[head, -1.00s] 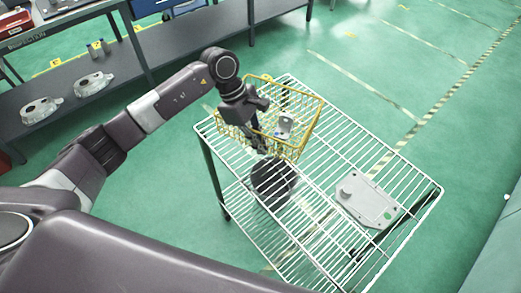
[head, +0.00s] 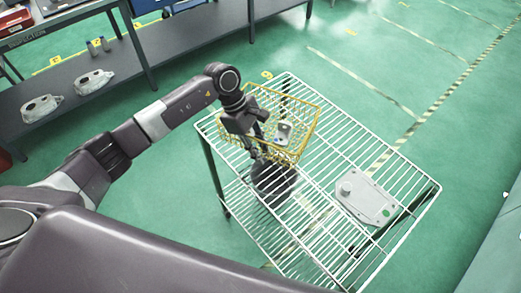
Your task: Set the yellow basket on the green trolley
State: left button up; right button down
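The yellow wire basket (head: 305,128) is over the far left part of a wire-topped trolley (head: 335,140) and holds a small grey metal part (head: 284,131). The trolley top looks white, with dark legs; I see no green on it. My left gripper (head: 261,146) is at the basket's near left side and appears shut on its wall, though the fingertips are partly hidden by the wires. I cannot tell whether the basket's bottom touches the trolley top. My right gripper is out of view.
A flat grey casting (head: 366,199) is at the trolley's right part. A dark round thing (head: 273,182) shows at the trolley below the basket. A dark bench at the upper left bears grey castings (head: 92,81) on its shelf. Green floor is clear beyond the trolley.

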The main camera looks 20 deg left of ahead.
pick_arm(q)
jog(key=shift+r, duration=0.1)
jog(key=shift+w+a+r, duration=0.1)
jog(key=shift+a+r, duration=0.05)
jog(key=shift+r, duration=0.05)
jog(key=b+v, duration=0.4)
jog(key=v, duration=0.6)
jog(key=shift+a+r, duration=0.15)
jog(key=shift+r, duration=0.1)
jog(key=shift+a+r, duration=0.15)
jog(key=shift+r, duration=0.3)
